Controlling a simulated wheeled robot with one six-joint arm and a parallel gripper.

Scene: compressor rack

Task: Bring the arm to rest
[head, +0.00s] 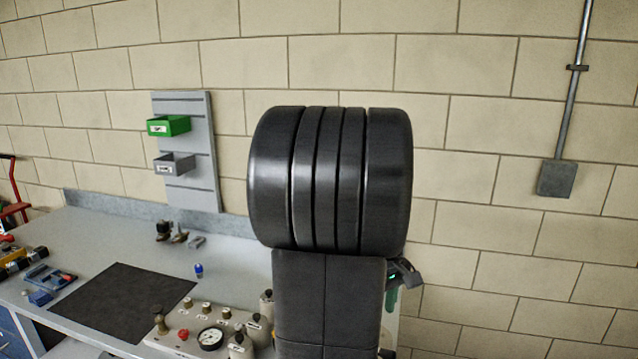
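My own arm (330,180) fills the middle of the head view, a thick black ribbed joint above a dark upright link. It hides what lies behind it. A small dark part with a green light (403,275) sticks out at the right of the link; I cannot tell whether it belongs to my arm. No gripper fingers show, so I cannot see whether the gripper is open or holds anything.
A grey workbench (120,235) at left carries a black mat (122,300), small fittings (180,236) and a panel with a gauge (210,338). A wall rack (205,170) holds green (169,125) and grey (174,164) bins. A conduit box (557,178) is on the right wall.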

